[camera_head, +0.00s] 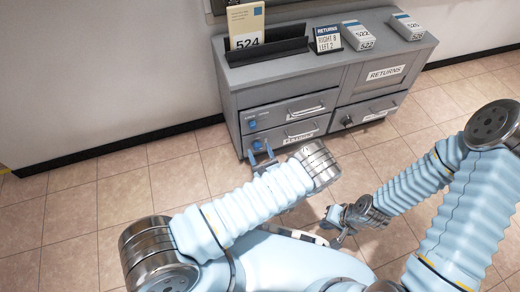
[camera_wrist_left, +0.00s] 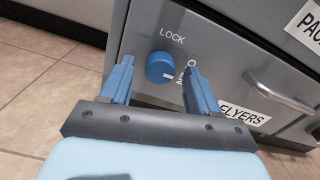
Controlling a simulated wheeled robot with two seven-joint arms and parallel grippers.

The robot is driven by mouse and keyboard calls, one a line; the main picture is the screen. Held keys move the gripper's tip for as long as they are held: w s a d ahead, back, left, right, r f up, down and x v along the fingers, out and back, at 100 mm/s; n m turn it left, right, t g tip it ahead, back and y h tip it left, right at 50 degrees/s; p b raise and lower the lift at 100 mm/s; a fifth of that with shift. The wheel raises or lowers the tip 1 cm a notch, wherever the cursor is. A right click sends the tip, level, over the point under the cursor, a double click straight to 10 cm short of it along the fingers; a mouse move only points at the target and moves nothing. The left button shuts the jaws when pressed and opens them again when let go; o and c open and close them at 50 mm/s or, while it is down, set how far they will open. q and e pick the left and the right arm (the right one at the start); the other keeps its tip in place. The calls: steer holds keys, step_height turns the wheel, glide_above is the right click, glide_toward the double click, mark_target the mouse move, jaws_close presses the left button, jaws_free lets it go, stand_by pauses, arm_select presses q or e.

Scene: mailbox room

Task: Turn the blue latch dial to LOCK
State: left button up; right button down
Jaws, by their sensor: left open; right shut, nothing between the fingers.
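The blue latch dial (camera_wrist_left: 158,62) is on a grey drawer front in the left wrist view. LOCK is printed above it, and a partly hidden label is to its lower right. A short white mark on the dial points to the lower right, away from LOCK. In the head view the lower blue dial (camera_head: 257,144) is just above my left gripper (camera_head: 263,155). That gripper is open, with its fingers (camera_wrist_left: 159,72) on either side of the dial in the picture; contact cannot be told. My right gripper (camera_head: 338,219) is shut and empty over the floor.
The grey cabinet (camera_head: 300,85) has another blue dial (camera_head: 252,124) on the upper drawer, bar handles (camera_head: 302,132) and a dark knob (camera_head: 347,121). A RETURNS card (camera_head: 327,39), a 524 card (camera_head: 245,25) in a black holder and boxes (camera_head: 357,35) stand on top.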

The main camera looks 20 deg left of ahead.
arm_select(q)
steer(key=c, duration=1)
steer(key=shift+c, duration=0.2)
steer(key=shift+n, duration=0.4)
steer(key=n, duration=0.3)
steer(key=shift+n, duration=0.3)
steer(key=n, duration=0.4)
steer(key=shift+n, duration=0.3)
steer(key=n, duration=0.4)
steer(key=shift+n, duration=2.5)
